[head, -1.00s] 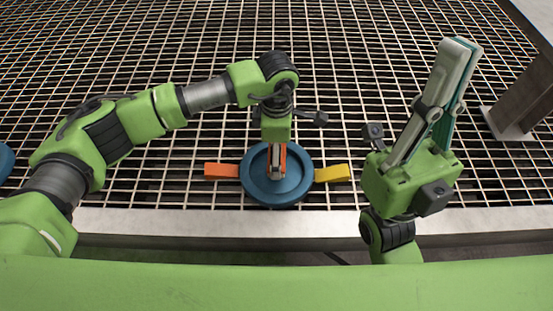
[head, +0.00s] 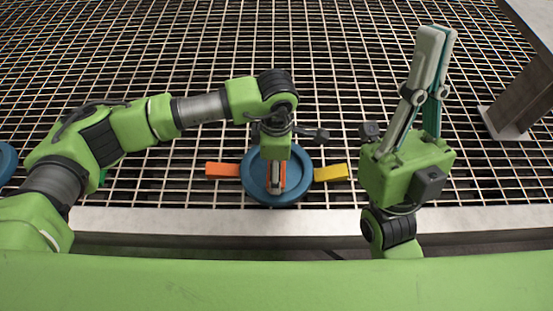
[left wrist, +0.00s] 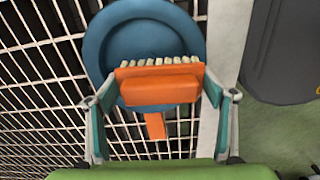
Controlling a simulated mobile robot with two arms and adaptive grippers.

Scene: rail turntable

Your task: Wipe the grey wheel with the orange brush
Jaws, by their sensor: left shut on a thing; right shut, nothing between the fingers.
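A round blue wheel (head: 250,187) lies on the grating near the front edge; it also shows in the left wrist view (left wrist: 95,50). I see no grey wheel. My left gripper (head: 275,188) is over the blue wheel, pointing down, shut on the orange brush (left wrist: 160,91). The brush has a row of pale bristles turned toward the wheel in the left wrist view. I cannot tell whether they touch it. My right gripper (head: 437,36) is shut and empty, off to the right and pointing away from me.
An orange block (head: 222,170) sticks out left of the wheel and a yellow block (head: 330,173) right of it. Another blue round thing (head: 5,160) shows at the left edge. A brown post (head: 520,103) stands at the right. The grating behind the wheel is clear.

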